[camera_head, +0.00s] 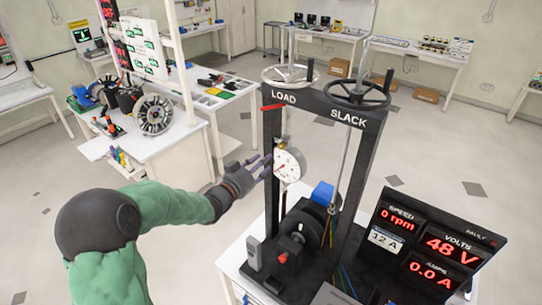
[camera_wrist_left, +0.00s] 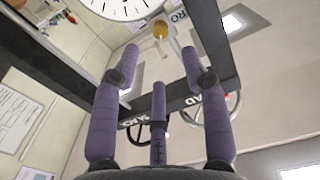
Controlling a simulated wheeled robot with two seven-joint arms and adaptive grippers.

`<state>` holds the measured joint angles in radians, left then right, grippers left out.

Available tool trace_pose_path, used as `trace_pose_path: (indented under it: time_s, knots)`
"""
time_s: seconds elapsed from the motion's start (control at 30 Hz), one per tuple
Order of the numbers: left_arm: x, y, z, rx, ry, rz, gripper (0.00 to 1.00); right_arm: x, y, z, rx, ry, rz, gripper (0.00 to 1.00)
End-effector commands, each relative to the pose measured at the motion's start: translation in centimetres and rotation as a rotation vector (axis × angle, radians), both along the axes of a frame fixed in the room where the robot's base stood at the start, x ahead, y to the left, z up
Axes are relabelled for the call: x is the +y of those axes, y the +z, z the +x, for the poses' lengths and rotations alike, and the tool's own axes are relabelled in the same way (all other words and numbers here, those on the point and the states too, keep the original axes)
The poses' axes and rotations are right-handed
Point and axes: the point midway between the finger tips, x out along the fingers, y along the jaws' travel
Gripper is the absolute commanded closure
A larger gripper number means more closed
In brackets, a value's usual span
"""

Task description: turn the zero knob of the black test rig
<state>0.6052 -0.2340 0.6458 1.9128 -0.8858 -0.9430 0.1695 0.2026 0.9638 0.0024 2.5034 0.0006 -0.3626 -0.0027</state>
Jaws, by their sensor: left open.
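The black test rig (camera_head: 368,120) stands on a white table at the centre right, with LOAD and SLACK on its top beam. A round white dial gauge (camera_head: 288,166) hangs in its frame; its lower part shows in the left wrist view (camera_wrist_left: 122,8). A small yellow knob (camera_wrist_left: 160,30) sits by the dial's edge beside a partly visible label, likely ZERO. My left gripper (camera_head: 264,164) is left of the dial, its purple fingers pointing at it. In the left wrist view the fingers (camera_wrist_left: 160,62) are spread and empty, with the knob beyond and between the tips.
Two handwheels (camera_head: 356,92) top the rig. A display panel (camera_head: 428,242) reads 0 rpm, 48 V and 0.0 A at the right. The rig's posts and beam stand close around the dial. A white workbench (camera_head: 185,150) with tools is behind left. Open floor lies between.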

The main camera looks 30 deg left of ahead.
Motion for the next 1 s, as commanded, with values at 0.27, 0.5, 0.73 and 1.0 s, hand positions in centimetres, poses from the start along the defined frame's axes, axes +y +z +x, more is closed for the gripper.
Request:
trace_pose_path:
  time_s: [0.27, 0.5, 0.73, 1.0]
  knots:
    - [0.3, 0.0, -3.2, 0.001, 0.001, 0.000, 0.55, 0.0, 0.0, 0.0, 0.000, 0.000, 0.000, 1.00]
    - [0.2, -0.1, -3.5, 0.001, 0.000, -0.001, 0.55, 0.0, 0.0, 0.0, 0.000, 0.000, 0.000, 1.00]
    - [0.2, -0.1, -3.5, 0.001, 0.000, -0.001, 0.55, 0.0, 0.0, 0.0, 0.000, 0.000, 0.000, 1.00]
    - [0.0, -1.1, -3.2, 0.023, 0.002, -0.019, 0.55, 0.0, 0.0, 0.0, 0.000, 0.000, 0.000, 1.00]
